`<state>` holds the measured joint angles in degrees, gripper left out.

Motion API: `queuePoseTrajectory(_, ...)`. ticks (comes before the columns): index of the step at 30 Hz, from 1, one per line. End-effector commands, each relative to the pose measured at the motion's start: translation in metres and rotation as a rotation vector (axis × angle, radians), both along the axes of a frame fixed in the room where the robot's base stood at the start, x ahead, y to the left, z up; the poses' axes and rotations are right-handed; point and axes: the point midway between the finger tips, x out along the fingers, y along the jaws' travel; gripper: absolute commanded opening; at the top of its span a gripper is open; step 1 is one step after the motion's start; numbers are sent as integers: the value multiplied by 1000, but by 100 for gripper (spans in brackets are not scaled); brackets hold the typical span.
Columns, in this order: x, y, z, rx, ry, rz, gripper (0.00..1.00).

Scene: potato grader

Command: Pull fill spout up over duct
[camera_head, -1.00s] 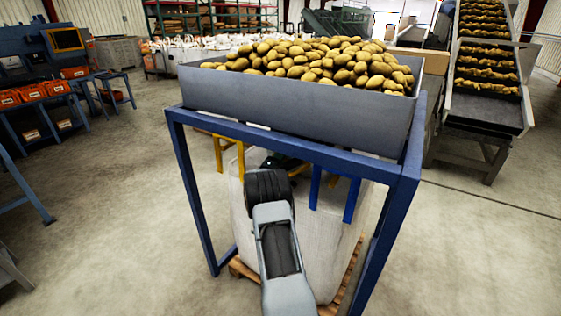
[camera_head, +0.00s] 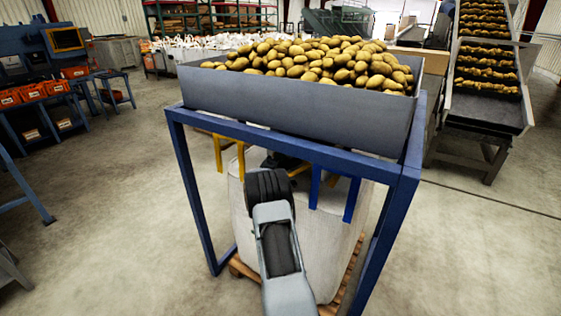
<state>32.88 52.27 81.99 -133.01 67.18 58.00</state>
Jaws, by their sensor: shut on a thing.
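A large white bulk bag (camera_head: 322,240) stands under the potato hopper (camera_head: 300,110), inside a blue frame (camera_head: 190,195). My arm reaches from the bottom of the picture to the top of the bag. My gripper (camera_head: 284,160) shows only as a dark shape beyond the black wrist, just below the frame's top bar. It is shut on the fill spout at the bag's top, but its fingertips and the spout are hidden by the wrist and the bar. The duct under the hopper is hidden behind the hopper's front wall and the bar.
The hopper is heaped with potatoes (camera_head: 320,62). Blue straps (camera_head: 351,200) hang right of my wrist, yellow ones (camera_head: 241,160) to the left. The bag stands on a wooden pallet (camera_head: 236,268). A potato conveyor (camera_head: 490,115) stands at right. The floor around the frame is open.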

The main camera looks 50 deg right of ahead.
Motion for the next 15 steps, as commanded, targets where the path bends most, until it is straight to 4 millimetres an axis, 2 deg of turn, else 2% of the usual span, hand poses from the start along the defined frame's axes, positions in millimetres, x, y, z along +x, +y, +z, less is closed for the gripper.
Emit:
queuePoseTrajectory(5,0,0,5,-2,-1,0,0)
queuePoseTrajectory(12,0,0,37,-3,-4,1,0)
queuePoseTrajectory(15,0,0,39,-4,-2,0,0)
